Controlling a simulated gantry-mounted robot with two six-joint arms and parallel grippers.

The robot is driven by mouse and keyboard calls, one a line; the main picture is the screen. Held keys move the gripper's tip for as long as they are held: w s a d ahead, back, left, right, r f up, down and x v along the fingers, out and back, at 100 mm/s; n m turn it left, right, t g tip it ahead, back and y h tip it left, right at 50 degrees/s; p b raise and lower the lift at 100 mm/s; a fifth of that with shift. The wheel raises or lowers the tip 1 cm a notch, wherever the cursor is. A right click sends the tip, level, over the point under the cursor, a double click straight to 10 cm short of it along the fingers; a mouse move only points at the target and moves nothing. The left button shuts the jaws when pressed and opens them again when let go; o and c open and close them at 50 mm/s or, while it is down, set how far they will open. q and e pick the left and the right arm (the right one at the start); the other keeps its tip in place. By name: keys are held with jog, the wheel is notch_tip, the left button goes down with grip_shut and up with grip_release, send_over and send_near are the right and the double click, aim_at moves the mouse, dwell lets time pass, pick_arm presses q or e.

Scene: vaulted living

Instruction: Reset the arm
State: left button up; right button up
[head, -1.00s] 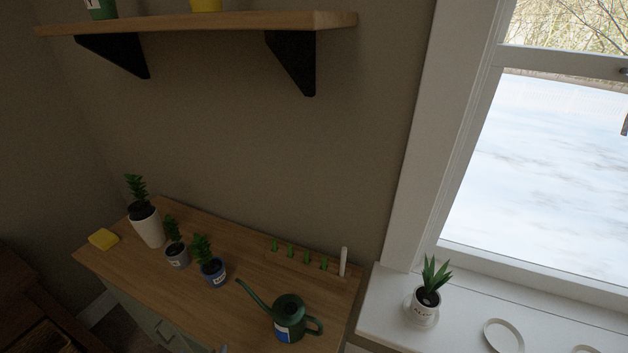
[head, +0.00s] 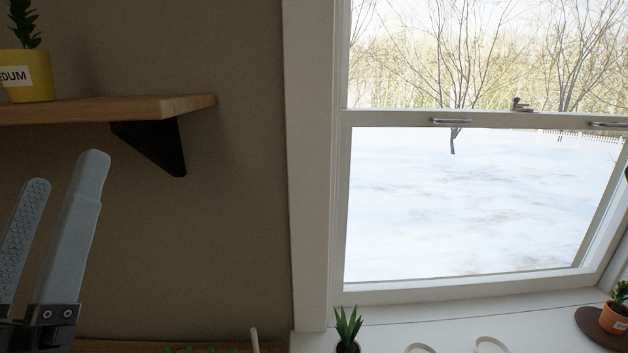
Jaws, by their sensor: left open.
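My left gripper (head: 62,178) is raised at the lower left of the head view, with its two grey fingers pointing up. The fingers stand apart with nothing between them. It appears in front of the wall, below the wooden shelf (head: 180,104). My right gripper is not in view.
A yellow pot (head: 28,78) with a plant stands on the shelf, which has a black bracket (head: 152,146). A potted plant (head: 347,338) and an orange pot (head: 614,318) stand by the window on the white sill (head: 400,333). The wooden tabletop (head: 120,346) shows only at the bottom edge.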

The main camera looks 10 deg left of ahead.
pick_arm(q)
jog(key=s+d+r+m+t+h, duration=0.1)
jog(key=s+d+r+m+h, duration=0.2)
jog(key=m+h, duration=0.5)
notch_tip(320, 180, up, 36)
jog(key=d+r+p, duration=0.1)
jog(key=p, duration=3.6)
notch_tip(320, 180, down, 17)
jog(key=b, duration=1.6)
jog(key=shift+w+y, duration=0.35)
jog(key=shift+y, duration=0.05)
